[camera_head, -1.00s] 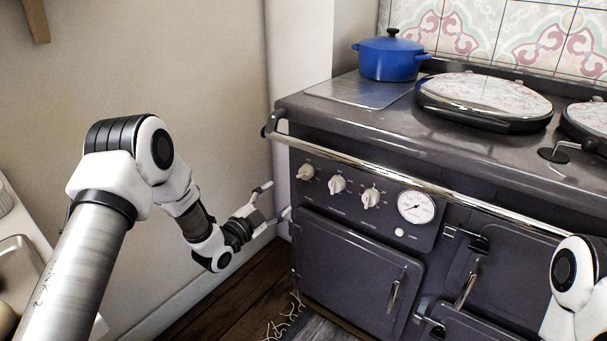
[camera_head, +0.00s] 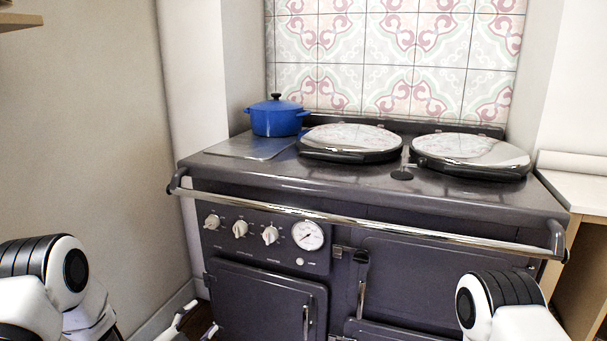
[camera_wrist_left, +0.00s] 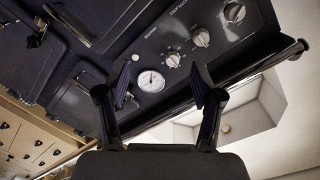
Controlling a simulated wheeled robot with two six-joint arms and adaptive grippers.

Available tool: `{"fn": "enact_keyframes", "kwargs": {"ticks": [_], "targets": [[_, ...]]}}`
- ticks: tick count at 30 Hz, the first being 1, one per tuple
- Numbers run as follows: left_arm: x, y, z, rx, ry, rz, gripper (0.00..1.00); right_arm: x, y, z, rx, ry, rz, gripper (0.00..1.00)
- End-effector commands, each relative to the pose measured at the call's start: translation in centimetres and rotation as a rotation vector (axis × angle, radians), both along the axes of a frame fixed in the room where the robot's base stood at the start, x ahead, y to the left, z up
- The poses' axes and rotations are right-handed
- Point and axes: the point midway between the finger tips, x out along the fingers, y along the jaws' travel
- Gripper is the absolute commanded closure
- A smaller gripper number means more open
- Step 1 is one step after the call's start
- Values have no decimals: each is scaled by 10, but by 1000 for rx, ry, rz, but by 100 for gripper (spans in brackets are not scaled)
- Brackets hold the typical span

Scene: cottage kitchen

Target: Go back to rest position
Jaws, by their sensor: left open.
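My left arm comes in at the lower left in the head view. Its gripper (camera_head: 196,322) is partly cut off by the bottom edge, in front of the left side of the stove (camera_head: 262,283). In the left wrist view the two fingers of this gripper (camera_wrist_left: 159,88) stand apart with nothing between them. The stove's dial (camera_wrist_left: 151,81) and knobs show beyond the fingers. My right arm shows only as a joint at the lower right of the head view; its gripper is out of the picture.
A chrome rail (camera_head: 372,226) runs along the stove's front. A blue pot (camera_head: 277,119) stands on the stove's back left, beside two round lids (camera_head: 350,138). A plain wall (camera_head: 85,140) is close on the left. A counter (camera_head: 583,190) stands at the right.

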Motion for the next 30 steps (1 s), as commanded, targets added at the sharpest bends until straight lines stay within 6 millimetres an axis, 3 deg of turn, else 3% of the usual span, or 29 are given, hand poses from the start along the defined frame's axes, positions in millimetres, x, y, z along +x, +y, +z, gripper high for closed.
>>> {"fn": "enact_keyframes", "kwargs": {"ticks": [5,8,11,12,16,20,25,26,30], "targets": [[-42,-15,-56,-10,188,16,33,-1,0,1,0,2,-1,60],[-77,-20,-93,-33,343,47,33,-1,0,1,0,2,-1,60],[-131,-24,-136,-67,561,110,33,-1,0,1,0,1,-1,60],[-157,-25,-153,-83,663,147,33,-1,0,1,0,1,-1,60],[-247,-19,-191,-140,982,309,33,-1,0,1,0,2,-1,60],[-324,-10,-203,-188,1232,504,33,-1,0,1,0,2,-1,60],[-408,7,-196,-292,1487,861,33,-1,0,1,0,1,-1,60],[-413,8,-196,-332,1510,932,33,-1,0,1,0,1,-1,60],[-411,7,-143,-355,1507,949,33,0,0,54,0,1,-1,60]]}}
